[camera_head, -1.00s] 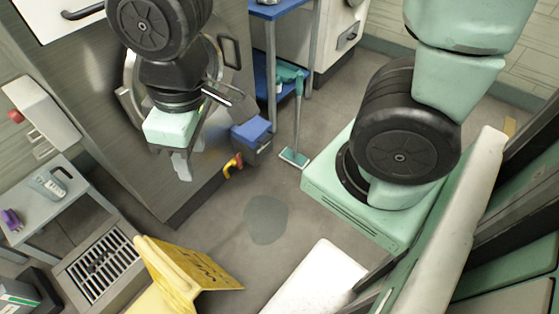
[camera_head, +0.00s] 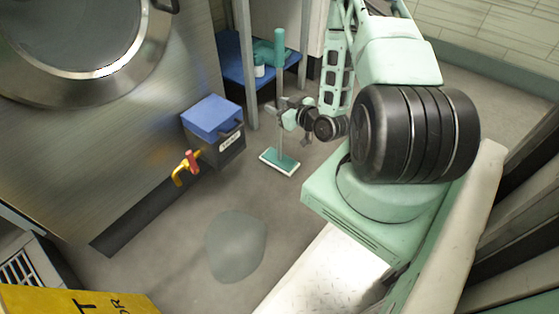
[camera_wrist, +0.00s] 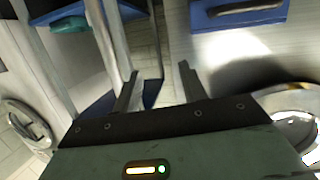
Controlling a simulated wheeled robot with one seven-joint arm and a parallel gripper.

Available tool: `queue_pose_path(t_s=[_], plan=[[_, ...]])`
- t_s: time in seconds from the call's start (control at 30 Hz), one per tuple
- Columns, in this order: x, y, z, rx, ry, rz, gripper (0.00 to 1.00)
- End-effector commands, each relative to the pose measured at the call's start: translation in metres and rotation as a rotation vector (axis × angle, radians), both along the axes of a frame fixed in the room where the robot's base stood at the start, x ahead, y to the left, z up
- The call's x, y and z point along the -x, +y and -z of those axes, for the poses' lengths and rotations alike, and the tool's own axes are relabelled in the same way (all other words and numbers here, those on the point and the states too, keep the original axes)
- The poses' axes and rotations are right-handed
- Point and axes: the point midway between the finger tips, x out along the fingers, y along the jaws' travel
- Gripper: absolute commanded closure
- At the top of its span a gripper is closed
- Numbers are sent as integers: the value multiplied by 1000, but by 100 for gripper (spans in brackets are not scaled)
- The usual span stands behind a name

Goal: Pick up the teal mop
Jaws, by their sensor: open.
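The teal mop stands upright on the floor in the head view. Its teal grip (camera_head: 280,47) is at the top, and its flat teal base (camera_head: 279,162) rests on the floor. My gripper (camera_head: 275,106) is open at the mop's thin pole, about midway up, and overlaps it in the picture. I cannot tell if the pole is between the fingers. In the wrist view the two fingers (camera_wrist: 158,88) are spread apart. A grey pole shows near the left finger there, but I cannot tell if it is the mop or a shelf leg.
A blue-lidded box (camera_head: 212,128) stands left of the mop, with a red-and-yellow valve (camera_head: 187,166) beside it. A blue shelf unit (camera_head: 232,66) is close behind the mop. A puddle (camera_head: 236,245) lies in front. A yellow sign (camera_head: 70,300) is at the lower left.

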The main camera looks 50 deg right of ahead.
Motion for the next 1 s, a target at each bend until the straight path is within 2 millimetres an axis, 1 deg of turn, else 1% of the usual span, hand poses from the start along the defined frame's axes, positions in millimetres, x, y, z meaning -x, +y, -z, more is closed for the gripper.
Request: queue_pose_path(t_s=[0.03,0.1,0.23,0.3,0.37,0.47,0.8,0.9,1.0], plan=[[19,-14,36,-11,-46,55,58],[40,-27,52,-14,-112,113,58],[69,-42,68,-14,-198,194,58],[77,-45,71,-13,-223,218,58],[78,-48,72,-10,-237,228,58],[68,-52,72,-7,-245,230,58],[1,-74,73,-8,-247,232,58],[-15,-79,72,-9,-246,232,58],[-27,-83,71,-10,-244,233,58]])
